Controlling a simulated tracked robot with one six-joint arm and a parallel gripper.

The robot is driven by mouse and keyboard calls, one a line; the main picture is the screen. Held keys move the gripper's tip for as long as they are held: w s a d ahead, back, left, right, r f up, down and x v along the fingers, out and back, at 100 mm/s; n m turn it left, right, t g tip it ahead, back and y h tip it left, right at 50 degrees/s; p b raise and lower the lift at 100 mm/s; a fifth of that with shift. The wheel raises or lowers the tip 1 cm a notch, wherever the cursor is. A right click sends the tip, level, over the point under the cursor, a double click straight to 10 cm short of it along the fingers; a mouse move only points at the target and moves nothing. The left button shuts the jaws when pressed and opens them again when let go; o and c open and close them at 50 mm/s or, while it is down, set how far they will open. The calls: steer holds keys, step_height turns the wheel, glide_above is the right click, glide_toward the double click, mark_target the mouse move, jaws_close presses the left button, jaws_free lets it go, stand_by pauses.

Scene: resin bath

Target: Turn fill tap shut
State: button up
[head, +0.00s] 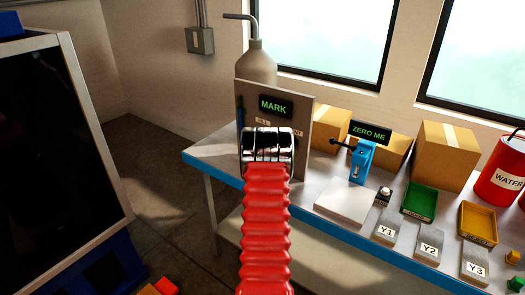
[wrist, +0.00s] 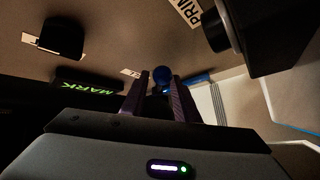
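In the head view a grey panel (head: 303,150) stands on the bench with a green MARK display (head: 273,106) and a FILL label (head: 263,121). My red arm and its wrist cover the panel's lower part and hide my gripper there. In the wrist view my gripper (wrist: 160,79) is open, its two dark fingers apart. The rest of the tap is hidden. The MARK display (wrist: 88,86) shows at left.
Right of the panel are a blue stand (head: 362,160), cardboard boxes (head: 445,155), a green tray (head: 420,200) and a yellow tray (head: 478,222). A dark cabinet (head: 60,150) stands at left.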

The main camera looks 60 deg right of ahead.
steer(key=shift+s+a+f, duration=0.25)
steer(key=shift+a+f, duration=0.05)
steer(key=s+a, duration=0.6)
steer(key=a, duration=0.4)
steer(key=shift+s+a, duration=0.25)
steer(key=shift+s, duration=0.05)
